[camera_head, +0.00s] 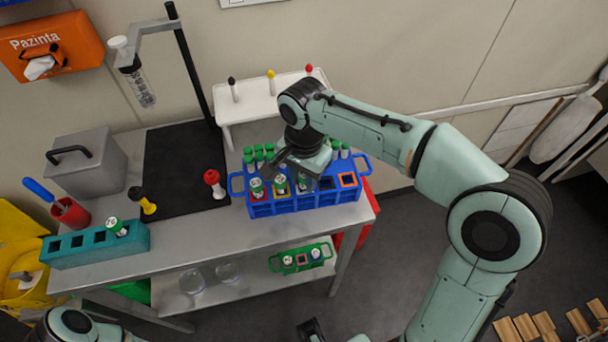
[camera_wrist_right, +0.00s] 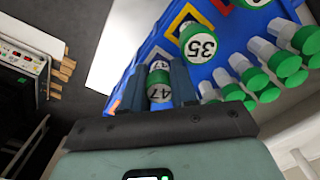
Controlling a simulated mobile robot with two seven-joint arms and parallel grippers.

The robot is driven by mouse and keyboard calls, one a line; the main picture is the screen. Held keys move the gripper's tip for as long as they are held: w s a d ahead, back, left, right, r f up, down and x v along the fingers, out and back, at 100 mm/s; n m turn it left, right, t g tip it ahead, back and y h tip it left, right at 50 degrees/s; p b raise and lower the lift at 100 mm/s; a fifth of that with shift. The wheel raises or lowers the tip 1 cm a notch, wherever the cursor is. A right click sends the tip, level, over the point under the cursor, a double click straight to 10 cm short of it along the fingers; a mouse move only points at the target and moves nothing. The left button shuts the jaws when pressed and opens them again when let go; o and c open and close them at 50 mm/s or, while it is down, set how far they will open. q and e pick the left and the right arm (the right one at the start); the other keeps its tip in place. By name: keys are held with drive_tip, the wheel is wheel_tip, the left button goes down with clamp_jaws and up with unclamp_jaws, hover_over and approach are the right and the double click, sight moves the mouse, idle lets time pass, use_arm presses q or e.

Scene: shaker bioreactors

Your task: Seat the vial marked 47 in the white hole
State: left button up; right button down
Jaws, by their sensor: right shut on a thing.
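The vial marked 47 (camera_wrist_right: 159,92) has a green cap and sits between the fingers of my right gripper (camera_wrist_right: 160,75), which is shut on it. In the head view the right gripper (camera_head: 303,168) is over the blue rack (camera_head: 290,207), and the vial's numbered top (camera_head: 303,184) shows just below it. The vial is right of the green-capped vial marked 35 (camera_wrist_right: 200,45), which stands by a yellow-rimmed hole. The white hole is not clearly visible; the held vial and fingers cover that part of the rack. I cannot tell how deep the vial is.
An orange-rimmed hole (camera_head: 348,180) and a dark hole (camera_head: 327,183) are empty at the rack's right. Several green-capped vials (camera_wrist_right: 255,75) stand along its back.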

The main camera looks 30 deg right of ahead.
use_arm(q)
drive_tip(key=shift+f, duration=0.1)
use_arm(e)
drive_tip(key=shift+f, duration=0.15)
drive_tip(key=c, duration=0.8)
unclamp_jaws()
use_arm(q)
drive_tip(key=r+p, duration=0.1)
drive_tip(key=w+r+p, duration=0.1)
drive_tip(key=r+p, duration=0.1)
drive_tip(key=shift+w+r, duration=0.2)
drive_tip(key=shift+r, duration=0.05)
use_arm(e)
wheel_tip(320, 180, up, 14)
drive_tip(key=shift+f, duration=0.25)
